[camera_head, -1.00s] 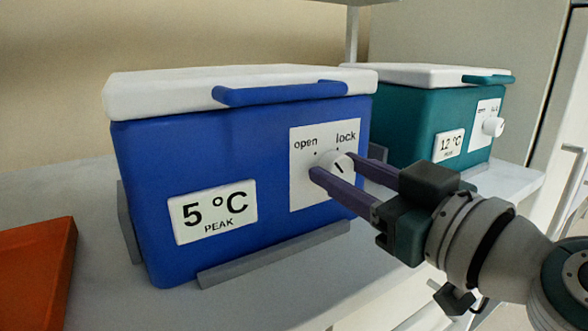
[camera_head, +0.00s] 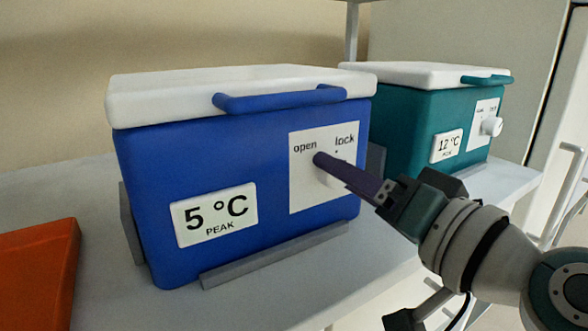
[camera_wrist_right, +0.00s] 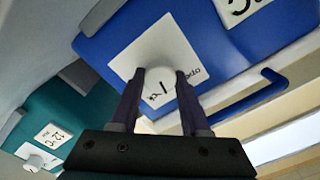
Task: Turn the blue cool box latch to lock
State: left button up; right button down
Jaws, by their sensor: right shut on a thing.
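The blue cool box (camera_head: 150,170) stands on the bench with its white lid (camera_head: 240,85) down. Its white latch plate (camera_head: 308,198) reads "open" on the left and "lock" on the right. My right gripper (camera_head: 324,168) is at the round white latch knob (camera_head: 326,181); a purple finger hides most of the knob in the head view. In the right wrist view the knob (camera_wrist_right: 155,62) sits between the two fingers (camera_wrist_right: 157,80), which are shut on it. A dark line shows near the knob, but its exact setting is hard to read. My left gripper is not in view.
A teal cool box (camera_head: 405,120) marked 12 °C stands behind to the right. An orange object (camera_head: 40,270) lies at the left front. Low grey rails (camera_head: 275,255) edge the blue box. Bare bench (camera_head: 110,300) shows at the front left.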

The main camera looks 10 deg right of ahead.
jog(key=m, duration=0.6)
jog(key=shift+m+p, duration=0.3)
jog(key=shift+m, duration=0.1)
dwell(0.3)
jog(key=shift+c, duration=1.9)
grip_release()
jog(key=b+v, duration=0.1)
jog(key=v, duration=0.9)
jog(key=shift+b, duration=0.3)
